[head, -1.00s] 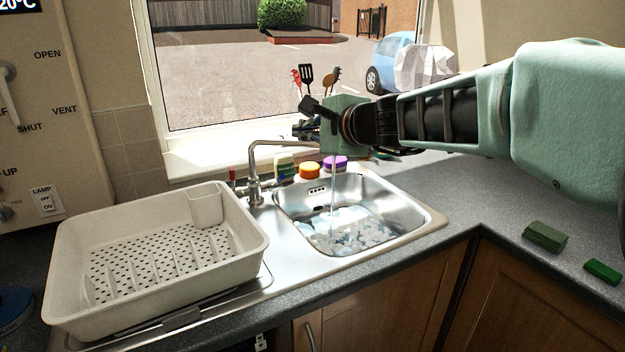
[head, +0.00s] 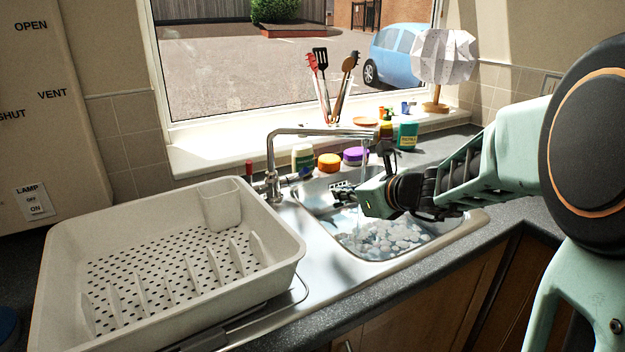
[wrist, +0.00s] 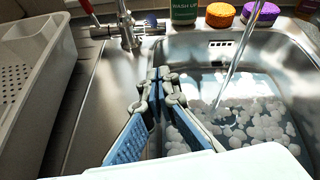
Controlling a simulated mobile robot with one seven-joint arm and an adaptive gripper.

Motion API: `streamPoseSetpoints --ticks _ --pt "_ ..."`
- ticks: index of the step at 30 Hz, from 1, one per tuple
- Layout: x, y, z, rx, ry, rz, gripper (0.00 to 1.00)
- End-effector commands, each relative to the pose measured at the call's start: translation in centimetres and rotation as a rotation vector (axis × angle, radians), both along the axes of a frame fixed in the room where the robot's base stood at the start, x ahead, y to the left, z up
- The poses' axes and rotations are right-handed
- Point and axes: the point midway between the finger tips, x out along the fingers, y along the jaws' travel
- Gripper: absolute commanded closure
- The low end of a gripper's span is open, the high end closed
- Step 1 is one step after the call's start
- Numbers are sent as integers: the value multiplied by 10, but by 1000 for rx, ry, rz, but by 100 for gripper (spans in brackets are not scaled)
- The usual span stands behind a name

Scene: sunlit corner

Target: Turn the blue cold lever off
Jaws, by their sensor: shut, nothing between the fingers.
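The chrome tap (head: 271,178) stands at the back of the sink, and it also shows in the wrist view (wrist: 125,28). Its blue cold lever (wrist: 150,21) sticks out to the right of the tap body; in the head view it is small beside the tap (head: 304,173). The red lever (head: 249,169) stands up on the tap's left side. Water (wrist: 236,62) runs from the spout into the basin. My gripper (head: 338,190) is over the basin, right of the blue lever and apart from it. Its fingers (wrist: 158,76) are shut and empty.
The sink basin (head: 310,197) holds foamy water. A white dish rack (head: 285,262) stands left. A green bottle (head: 302,158), orange tub (head: 329,163) and purple tub (head: 354,156) stand behind the sink. The tap spout (head: 325,131) arches above the basin.

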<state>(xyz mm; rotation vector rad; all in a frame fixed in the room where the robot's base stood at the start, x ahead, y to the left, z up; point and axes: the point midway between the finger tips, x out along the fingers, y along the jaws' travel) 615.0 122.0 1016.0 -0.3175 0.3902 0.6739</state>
Motion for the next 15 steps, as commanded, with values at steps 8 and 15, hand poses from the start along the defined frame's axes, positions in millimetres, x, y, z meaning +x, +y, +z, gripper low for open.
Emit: streamPoseSetpoints --ticks 8,15 --pt "20 16 -17 10 10 -2 100" --pt "55 42 -39 8 8 -2 100"
